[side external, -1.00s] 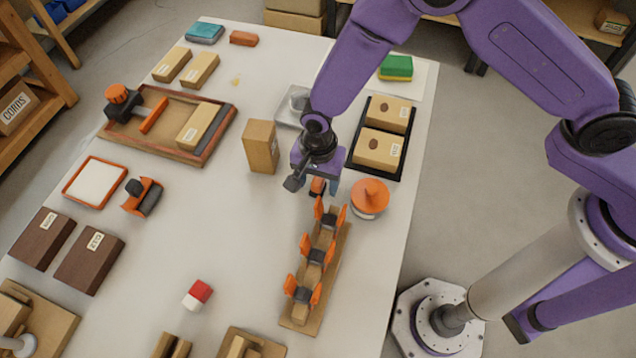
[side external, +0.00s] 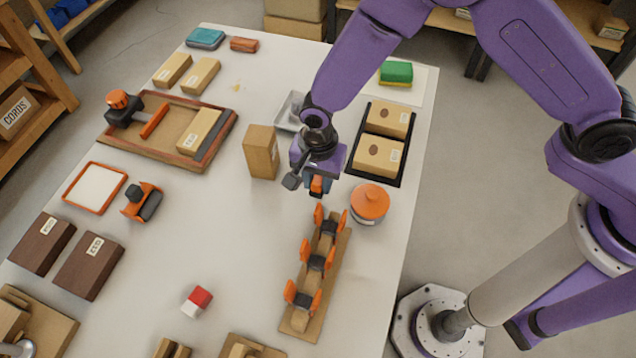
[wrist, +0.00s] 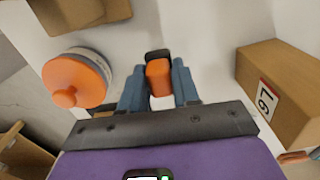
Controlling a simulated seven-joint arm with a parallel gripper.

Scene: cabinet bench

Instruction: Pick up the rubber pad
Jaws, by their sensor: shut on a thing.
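My gripper (side external: 317,187) is above the bench, just behind the far end of the wooden clamp rack. Its blue fingers are shut on a small orange and black piece (wrist: 158,77), seen between them in the wrist view. The same piece (side external: 317,183) shows partly below the gripper in the side view. I cannot tell for sure whether this piece is the rubber pad. Its lower part is hidden, and I cannot tell whether it touches the bench.
The wooden rack (side external: 299,325) with orange clamps stands nearest, in front. An orange-lidded round container (side external: 369,202) is close on the right. An upright cardboard box (side external: 260,152) is on the left. A black tray (side external: 374,175) with boxes lies behind right.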

